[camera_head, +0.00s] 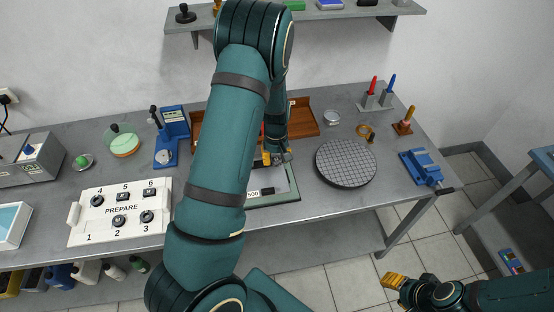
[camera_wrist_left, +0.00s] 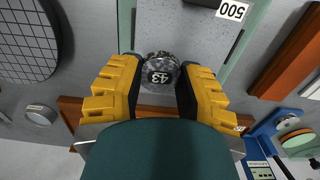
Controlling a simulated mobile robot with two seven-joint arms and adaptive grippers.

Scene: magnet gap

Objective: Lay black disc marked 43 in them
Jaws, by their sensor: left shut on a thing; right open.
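My left gripper (camera_head: 275,158) is shut on a dark, mottled disc with a black "43" label, the disc marked 43 (camera_wrist_left: 160,74), which sits between the yellow fingers (camera_wrist_left: 157,88) in the left wrist view. The gripper is at the far edge of a grey plate with a green border (camera_head: 285,194) and a "500" label; the plate also shows in the wrist view (camera_wrist_left: 185,35). I cannot tell whether the disc touches the plate. In the head view the disc is not clearly visible. My right gripper (camera_head: 394,281) is open and empty at the lower right, away from the table.
A white "PREPARE" board (camera_head: 120,211) with numbered places and several black pieces lies at left. A round gridded plate (camera_head: 346,163) is right of the green-bordered plate. A brown tray (camera_head: 304,117) is behind, partly hidden by my arm. A blue vise (camera_head: 421,167) stands at the right edge.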

